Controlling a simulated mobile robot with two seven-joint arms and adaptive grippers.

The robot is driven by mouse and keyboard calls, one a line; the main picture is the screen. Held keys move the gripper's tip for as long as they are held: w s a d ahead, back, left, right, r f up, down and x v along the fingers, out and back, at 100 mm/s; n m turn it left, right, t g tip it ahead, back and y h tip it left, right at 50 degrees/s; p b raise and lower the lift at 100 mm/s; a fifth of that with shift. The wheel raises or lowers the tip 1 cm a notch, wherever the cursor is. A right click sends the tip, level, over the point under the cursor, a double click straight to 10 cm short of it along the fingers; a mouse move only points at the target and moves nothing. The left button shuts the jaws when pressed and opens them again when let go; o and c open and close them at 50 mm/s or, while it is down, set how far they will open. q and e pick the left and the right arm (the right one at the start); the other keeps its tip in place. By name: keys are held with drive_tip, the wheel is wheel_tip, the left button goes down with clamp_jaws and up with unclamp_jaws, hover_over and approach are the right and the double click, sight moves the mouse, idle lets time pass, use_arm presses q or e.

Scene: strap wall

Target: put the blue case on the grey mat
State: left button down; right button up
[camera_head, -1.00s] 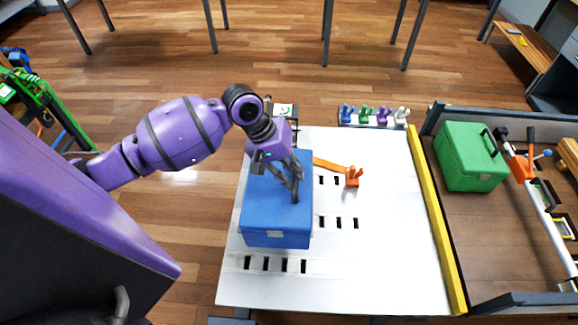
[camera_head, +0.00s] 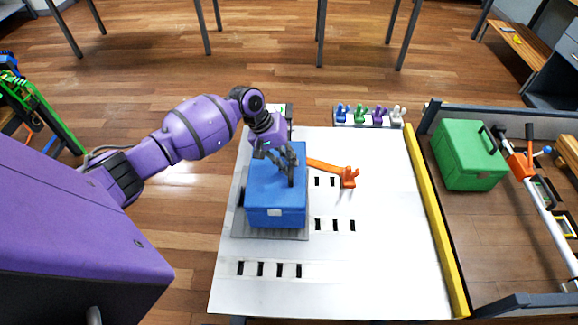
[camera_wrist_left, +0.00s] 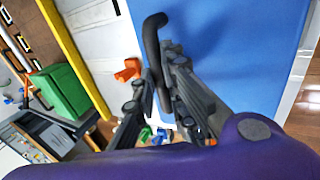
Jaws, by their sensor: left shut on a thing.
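The blue case (camera_head: 275,200) is over the grey mat (camera_head: 240,225), whose edge shows along the case's left and front sides. The case looks upright and level; whether its underside touches the mat cannot be told. My left gripper (camera_head: 288,170) is above the case's lid, shut on its dark handle. In the left wrist view the fingers (camera_wrist_left: 165,72) close around the handle (camera_wrist_left: 152,32), with the blue lid (camera_wrist_left: 225,50) filling the area behind. My right gripper is in neither view.
An orange strap with a clip (camera_head: 348,178) lies right of the case on the slotted white table (camera_head: 390,240). Coloured clips (camera_head: 360,113) stand at the back edge. A yellow bar (camera_head: 435,220) borders the right side; beyond it sits a green case (camera_head: 467,157).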

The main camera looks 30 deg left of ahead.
use_arm(q)
wheel_tip(320, 180, down, 3)
drive_tip(key=shift+r, duration=0.2)
drive_tip(key=c, duration=1.8)
unclamp_jaws()
drive_tip(key=shift+s+f, duration=0.1)
drive_tip(key=shift+s, duration=0.05)
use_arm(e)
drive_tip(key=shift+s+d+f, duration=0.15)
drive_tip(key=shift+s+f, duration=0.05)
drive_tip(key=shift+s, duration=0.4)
use_arm(q)
drive_tip(key=p+v, duration=0.1)
drive_tip(key=v, duration=1.1)
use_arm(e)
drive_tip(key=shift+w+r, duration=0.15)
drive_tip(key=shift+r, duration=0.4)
